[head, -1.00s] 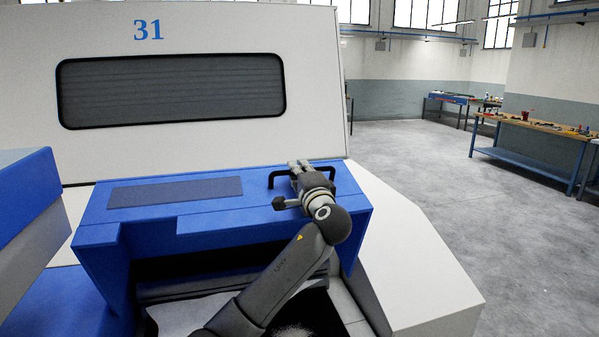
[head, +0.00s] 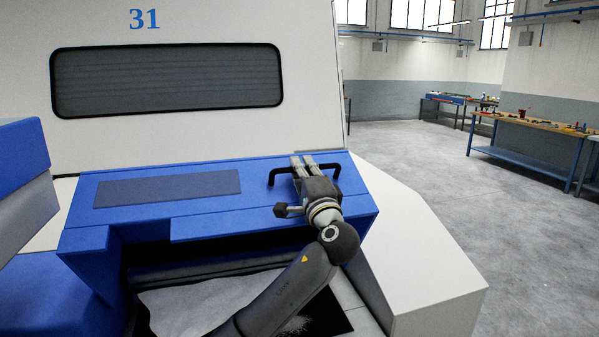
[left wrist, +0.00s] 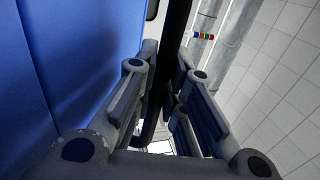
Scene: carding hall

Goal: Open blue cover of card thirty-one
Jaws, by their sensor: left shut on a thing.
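The blue cover (head: 210,222) lies across the front of the cream machine marked 31 (head: 144,18). A dark inset panel (head: 168,188) is on its top, with a black bar handle (head: 273,178) towards its right end. My left gripper (head: 302,164) is shut on the handle; its fingers hide the middle of the bar. In the left wrist view the dark bar (left wrist: 172,60) runs between my fingers, and the blue cover surface (left wrist: 85,60) fills the left side. My right gripper is not in view.
A dark opening with a pale surface below shows under the cover's front edge. A blue-and-grey body (head: 25,190) stands close on the left. A white side housing (head: 430,265) stands on the right. Open grey floor (head: 420,175) and a workbench (head: 530,130) lie beyond.

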